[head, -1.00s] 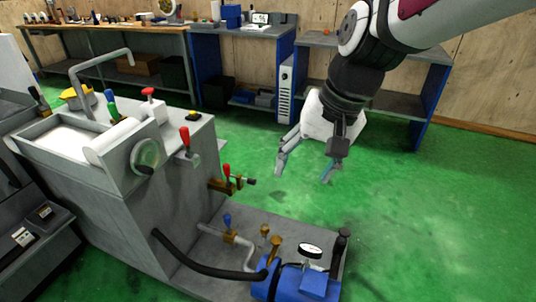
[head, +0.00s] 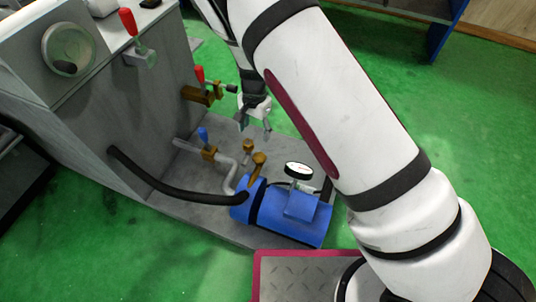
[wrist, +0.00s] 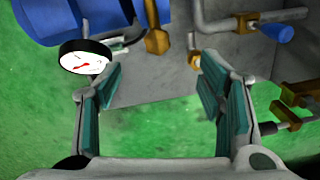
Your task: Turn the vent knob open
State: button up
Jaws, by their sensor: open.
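No label marks the vent knob. Two small brass fittings stand beside the blue pump: a larger one (head: 258,160) and a smaller one (head: 248,148). The larger brass fitting also shows at the top of the wrist view (wrist: 157,40). A brass valve with a red handle (head: 200,88) juts from the machine's side and has a dark stem end (head: 230,88) near my gripper. My gripper (head: 255,124) is open and empty, with its fingers pointing down above the plate. In the wrist view the fingers (wrist: 157,75) are apart, with plate and green floor between them.
The blue pump (head: 290,220) carries a white dial gauge (head: 298,171). A blue-handled valve (head: 204,136) sits on the pipe to its left. A black hose (head: 165,187) runs from the grey machine (head: 110,110) to the pump. Green floor lies open behind and right.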

send_over(259, 157)
notch_tip(259, 157, down, 5)
notch_tip(259, 157, down, 13)
jog(key=b, duration=0.5)
jog(key=shift+s+a+f, duration=0.1)
jog(key=shift+f, duration=0.1)
jog(key=shift+c, duration=0.2)
jog(key=c, duration=1.1)
